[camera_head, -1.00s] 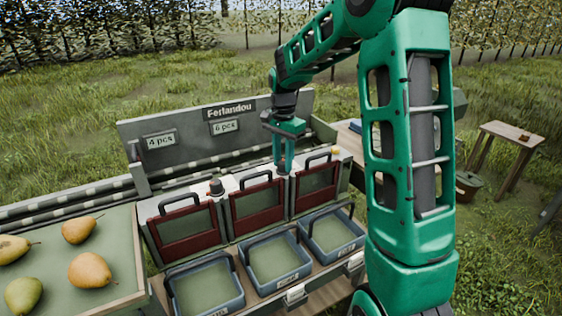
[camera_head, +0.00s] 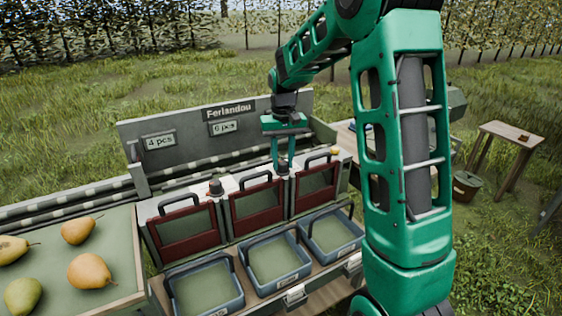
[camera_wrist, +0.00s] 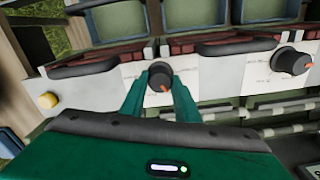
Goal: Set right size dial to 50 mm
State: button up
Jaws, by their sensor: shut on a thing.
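The right size dial (camera_wrist: 160,77) is a dark round knob with an orange mark, on the white top panel of the sorting machine. In the head view this dial (camera_head: 283,169) sits between the middle and right red gates. My gripper (camera_wrist: 161,83) points down at the dial and is shut on it, one green finger on each side. My gripper also shows in the head view (camera_head: 283,165). The fingers partly cover the dial, and its scale is too small to read. The left size dial (camera_wrist: 291,60) stands apart; it also shows in the head view (camera_head: 216,187).
A yellow button (camera_wrist: 47,100) lies beyond the right dial. Red gates (camera_head: 257,204) with dark handles and blue crates (camera_head: 280,263) stand in front. The sign board (camera_head: 215,125) reads "4 pcs" and "6 pcs". A tray (camera_head: 133,245) holds several pears at left.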

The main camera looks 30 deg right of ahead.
aim_at(283, 162)
jog(key=n, duration=0.6)
jog(key=shift+w+r, duration=0.1)
jog(key=shift+w, duration=0.1)
jog(key=n, duration=0.6)
jog(key=shift+d, duration=0.1)
dwell(0.4)
jog(key=o, duration=0.8)
jog(key=shift+s, duration=0.1)
jog(key=shift+c, duration=0.2)
notch_tip(283, 162, up, 11)
jog(key=shift+f, duration=0.2)
